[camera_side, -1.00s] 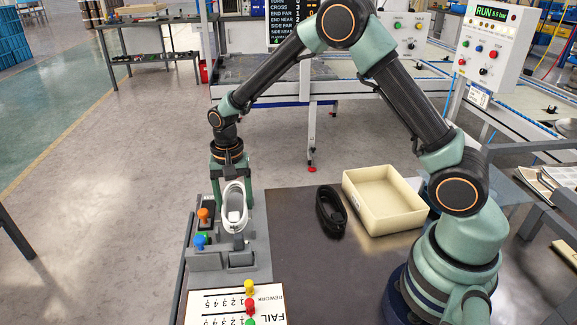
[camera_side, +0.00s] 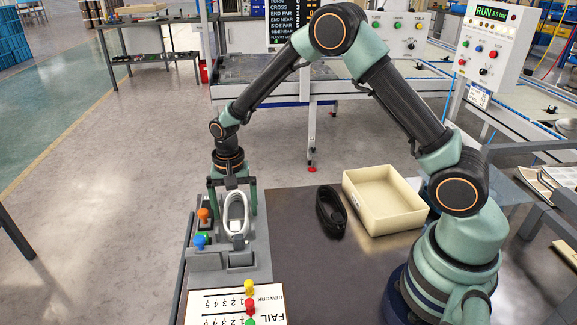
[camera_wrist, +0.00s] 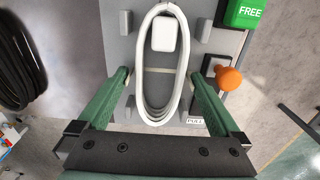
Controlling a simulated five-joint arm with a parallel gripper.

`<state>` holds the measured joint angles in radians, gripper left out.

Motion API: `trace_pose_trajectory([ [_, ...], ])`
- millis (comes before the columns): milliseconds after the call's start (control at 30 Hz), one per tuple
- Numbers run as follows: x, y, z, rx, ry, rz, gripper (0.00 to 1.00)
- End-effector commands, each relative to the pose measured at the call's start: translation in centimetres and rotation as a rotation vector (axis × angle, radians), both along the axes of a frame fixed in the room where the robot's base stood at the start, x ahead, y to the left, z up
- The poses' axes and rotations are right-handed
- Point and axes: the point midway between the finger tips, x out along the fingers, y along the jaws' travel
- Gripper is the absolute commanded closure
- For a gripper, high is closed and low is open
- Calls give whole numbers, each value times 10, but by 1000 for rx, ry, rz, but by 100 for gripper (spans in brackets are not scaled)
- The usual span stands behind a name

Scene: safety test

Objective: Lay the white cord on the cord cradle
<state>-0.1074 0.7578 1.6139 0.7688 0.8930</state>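The white cord (camera_side: 226,212) is a coiled oval loop on the grey cord cradle (camera_side: 205,262) at the left end of the bench. In the wrist view the cord (camera_wrist: 163,113) encircles a white block (camera_wrist: 164,35) over the grey cradle plate (camera_wrist: 118,60). My gripper (camera_side: 232,209) is low over the cradle with its green fingers spread. In the wrist view my gripper (camera_wrist: 160,74) has one finger on each side of the loop, with gaps between fingers and cord. The cord's underside and its contact with the cradle are hidden.
An orange knob (camera_wrist: 229,79) stands close to the right finger, near a green FREE block (camera_wrist: 245,13). A black coil (camera_side: 330,212), cream tray (camera_side: 410,220) and FAIL/REWORK board (camera_side: 225,309) are also on the bench.

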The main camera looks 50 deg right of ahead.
Motion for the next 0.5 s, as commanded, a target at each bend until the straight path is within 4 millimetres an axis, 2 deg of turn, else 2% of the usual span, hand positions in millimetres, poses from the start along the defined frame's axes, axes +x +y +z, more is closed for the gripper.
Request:
trace_pose_trajectory([
  [133,0,0,6,1,-2,0,0],
  [233,1,0,19,1,-4,0,0],
  [500,1,0,74,1,-6,0,0],
])
